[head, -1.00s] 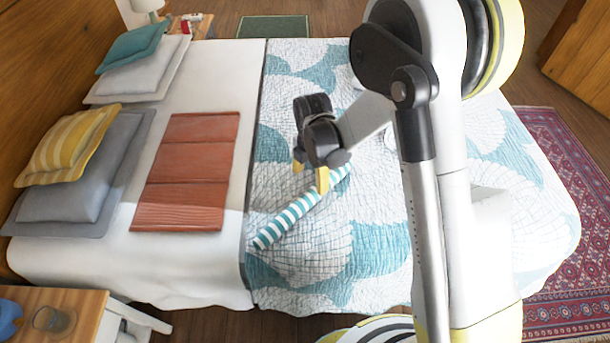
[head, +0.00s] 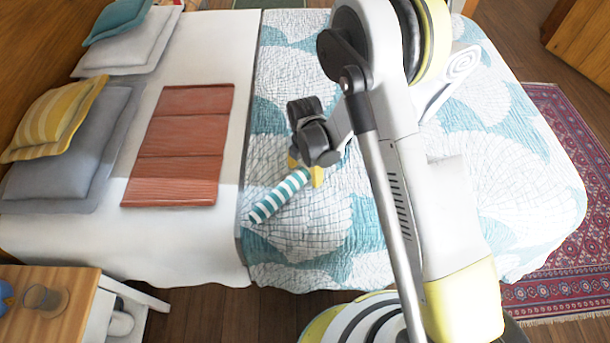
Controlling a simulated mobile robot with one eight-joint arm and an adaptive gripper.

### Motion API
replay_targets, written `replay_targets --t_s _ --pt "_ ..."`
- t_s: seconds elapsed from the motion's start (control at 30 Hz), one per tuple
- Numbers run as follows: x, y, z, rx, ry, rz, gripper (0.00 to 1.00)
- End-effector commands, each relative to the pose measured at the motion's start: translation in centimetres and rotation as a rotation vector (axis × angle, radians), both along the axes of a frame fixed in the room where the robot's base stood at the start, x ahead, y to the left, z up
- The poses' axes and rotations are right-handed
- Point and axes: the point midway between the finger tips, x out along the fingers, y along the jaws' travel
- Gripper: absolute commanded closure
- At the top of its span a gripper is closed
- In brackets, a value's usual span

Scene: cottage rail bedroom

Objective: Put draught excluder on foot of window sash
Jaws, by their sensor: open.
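The draught excluder (head: 278,197) is a teal-and-white striped roll lying slantwise on the patterned quilt of the bed in the head view. Its near left end is in plain sight; its other end is hidden behind my gripper and arm. My gripper (head: 305,169), with yellow fingertips, is open at the upper right part of the roll, one finger on either side of it in the picture. I cannot tell whether the fingers touch it. No window sash can be made out in this view.
The bed holds a folded rust-red blanket (head: 184,147), a yellow striped cushion (head: 52,118) and grey pillows (head: 72,160). A bedside table (head: 70,312) with a glass (head: 46,299) stands at the lower left. A patterned rug (head: 560,200) lies on the right.

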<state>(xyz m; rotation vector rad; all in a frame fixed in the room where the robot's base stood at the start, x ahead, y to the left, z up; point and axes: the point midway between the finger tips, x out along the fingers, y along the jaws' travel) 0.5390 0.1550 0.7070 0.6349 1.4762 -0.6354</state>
Motion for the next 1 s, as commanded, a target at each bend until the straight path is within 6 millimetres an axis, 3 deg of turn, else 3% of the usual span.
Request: replay_targets --t_s 0.13,0.17,0.37,0.77,1.0 --pt "0.0 0.0 0.1 0.000 0.000 0.000 0.30" --pt "0.0 0.0 0.1 0.000 0.000 0.000 0.35" --pt "0.0 0.0 0.2 0.000 0.000 0.000 0.96" --pt "0.0 0.0 0.2 -0.001 0.001 0.000 0.98" --pt "0.0 0.0 2.5 0.000 0.000 0.000 0.98"
